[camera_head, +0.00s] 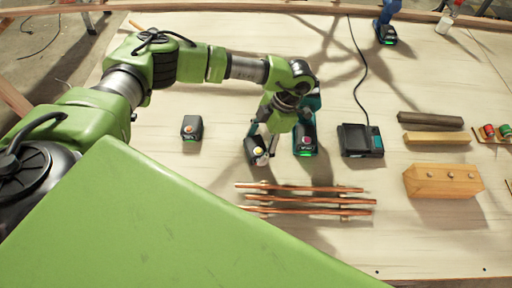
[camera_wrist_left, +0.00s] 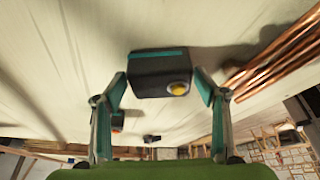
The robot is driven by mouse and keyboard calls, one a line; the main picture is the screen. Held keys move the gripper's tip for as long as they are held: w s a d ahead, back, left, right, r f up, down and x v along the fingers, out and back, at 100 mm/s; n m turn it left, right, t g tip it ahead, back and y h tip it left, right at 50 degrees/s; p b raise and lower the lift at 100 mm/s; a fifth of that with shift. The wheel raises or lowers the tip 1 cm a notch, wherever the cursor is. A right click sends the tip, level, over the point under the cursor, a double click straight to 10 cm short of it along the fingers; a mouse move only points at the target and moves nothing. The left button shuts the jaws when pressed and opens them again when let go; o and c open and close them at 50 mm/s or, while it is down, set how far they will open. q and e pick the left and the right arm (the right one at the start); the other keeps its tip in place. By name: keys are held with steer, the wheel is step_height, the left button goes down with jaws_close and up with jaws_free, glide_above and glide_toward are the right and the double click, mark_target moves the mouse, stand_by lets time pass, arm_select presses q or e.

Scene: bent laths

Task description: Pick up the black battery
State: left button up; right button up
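A black battery (camera_head: 258,150) with a yellow button lies under my left gripper in the head view. It also shows in the left wrist view (camera_wrist_left: 158,78), with a teal stripe. My left gripper (camera_wrist_left: 160,80) has one fingertip at each side of this battery, very near or touching; I cannot tell whether it grips. In the head view the left gripper (camera_head: 263,137) partly covers the battery. A grey-black battery (camera_head: 191,128) with an orange button stands apart to the left. A dark battery block (camera_head: 305,140) with a red button and green edge is just right of the gripper.
A black charger (camera_head: 360,140) with a cable is to the right. Copper rods (camera_head: 310,200) lie in front of the gripper. Wooden blocks (camera_head: 443,181) are farther right, and a blue tool (camera_head: 387,20) stands at the back. The table between the grey-black battery and gripper is clear.

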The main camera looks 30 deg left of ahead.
arm_select(q)
steer(key=c, duration=0.9)
steer(key=shift+c, duration=0.2)
steer(key=shift+r, duration=0.15)
